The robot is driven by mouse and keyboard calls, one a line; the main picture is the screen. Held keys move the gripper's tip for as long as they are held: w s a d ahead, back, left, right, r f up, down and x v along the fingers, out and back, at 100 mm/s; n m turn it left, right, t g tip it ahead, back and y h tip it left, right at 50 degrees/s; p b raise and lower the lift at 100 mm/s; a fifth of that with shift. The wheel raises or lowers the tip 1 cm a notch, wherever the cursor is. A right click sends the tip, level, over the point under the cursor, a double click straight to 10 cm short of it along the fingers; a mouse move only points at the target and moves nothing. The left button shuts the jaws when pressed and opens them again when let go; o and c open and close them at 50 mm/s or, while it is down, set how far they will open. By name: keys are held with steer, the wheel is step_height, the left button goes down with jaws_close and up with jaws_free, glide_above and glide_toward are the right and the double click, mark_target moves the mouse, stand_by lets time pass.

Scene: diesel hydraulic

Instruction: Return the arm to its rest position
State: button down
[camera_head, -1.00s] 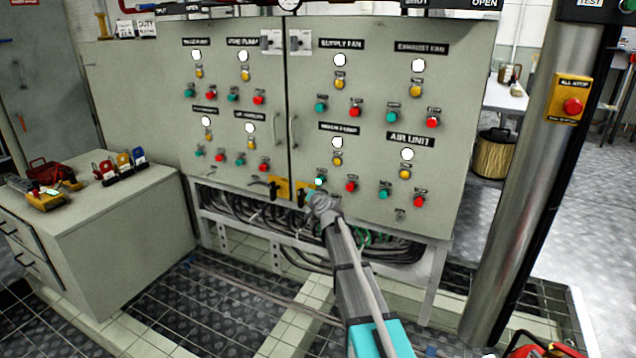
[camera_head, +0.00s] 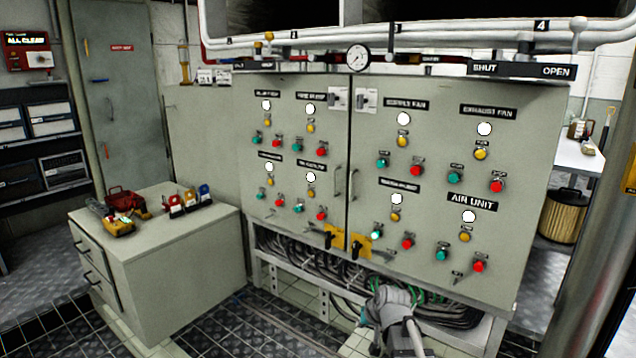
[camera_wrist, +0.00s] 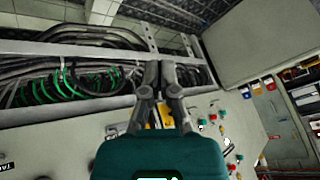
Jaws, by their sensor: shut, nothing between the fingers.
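My arm (camera_head: 392,312) shows at the lower middle of the head view, in front of the cable opening under the control cabinet (camera_head: 450,280). Its gripper end is not clearly seen there. In the wrist view my gripper (camera_wrist: 160,66) is shut, its two fingers together with nothing between them. The wrist picture looks turned over, with the black and green cables (camera_wrist: 85,82) above and the panel buttons (camera_wrist: 205,122) below. The fingers appear in front of the cabinet's lower frame; I cannot tell the gap.
A grey drawer cabinet (camera_head: 165,270) with padlocks and a yellow meter (camera_head: 119,227) on top stands at left. A steel column (camera_head: 606,270) rises at right. Two black handles on yellow plates (camera_head: 345,243) stick out of the cabinet. Grated floor (camera_head: 265,330) lies in front.

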steer(key=s+d+g+h+p, duration=0.1)
steer(key=s+d+g+h, duration=0.15)
steer(key=s, duration=0.65)
steer(key=s+d+g+h+p, duration=0.1)
steer(key=s+d+g+p, duration=0.15)
steer(key=s, duration=0.65)
step_height(320, 180, up, 37)
steer(key=p, duration=3.6)
steer(key=shift+w+a+g, duration=0.15)
steer(key=shift+g, duration=0.15)
